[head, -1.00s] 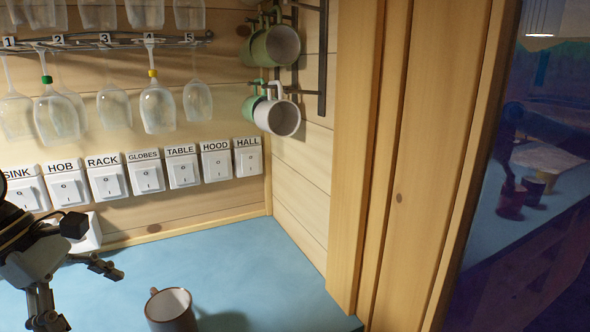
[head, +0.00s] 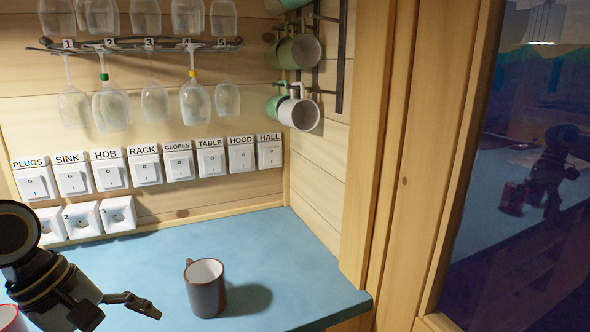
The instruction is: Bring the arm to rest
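My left arm comes in at the lower left, and its dark gripper (head: 112,314) hangs over the blue counter (head: 260,255). One finger reaches out to the right, spread from the palm; the other is cut off by the bottom edge. Nothing shows in its grasp. A brown-grey mug (head: 208,292) with a pale inside stands upright on the counter, to the right of the gripper and apart from it. My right gripper is not in view.
A red mug (head: 10,320) shows partly at the lower left. Labelled switches (head: 145,168) and sockets (head: 83,220) line the wall. Glasses (head: 195,100) hang from a rack, and mugs (head: 299,113) hang on wall hooks. A dark window (head: 520,190) at the right holds reflections. The counter's back right is clear.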

